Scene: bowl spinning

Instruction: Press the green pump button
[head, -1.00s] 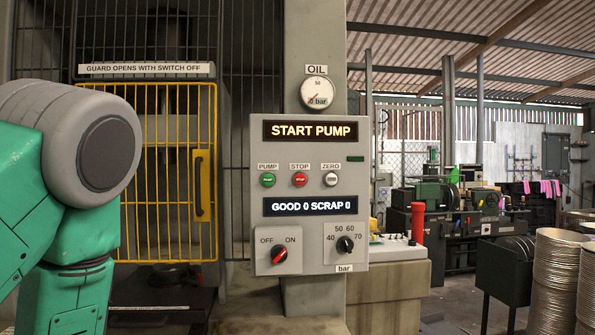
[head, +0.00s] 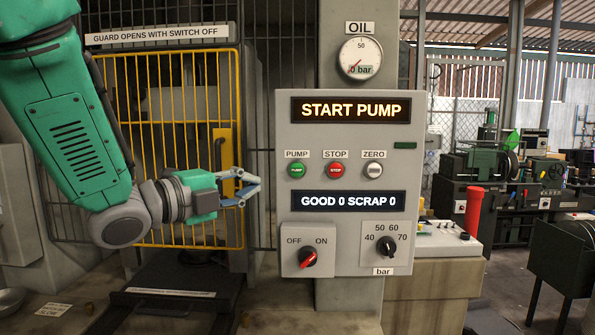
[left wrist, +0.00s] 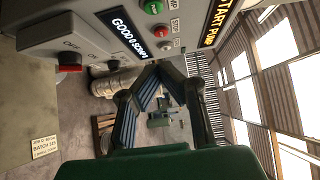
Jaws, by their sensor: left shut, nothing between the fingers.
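The green pump button (head: 297,170) sits under the PUMP label on the grey control panel (head: 349,280), left of the red stop button (head: 336,170). My left gripper (head: 257,187) is shut and empty, just left of the panel's edge in the head view. Its fingertips point right, slightly below the button's height and apart from it in the picture. In the left wrist view, the closed fingertips (left wrist: 163,68) show below the tilted panel. The green button (left wrist: 153,7) is at the top edge there. My right gripper is not in view.
The panel also has a white zero button (head: 373,170), a red OFF/ON switch (head: 307,258) and a black pressure knob (head: 386,247). The upper display reads START PUMP; the oil gauge (head: 359,57) is above. A yellow guard (head: 152,100) stands behind my left arm.

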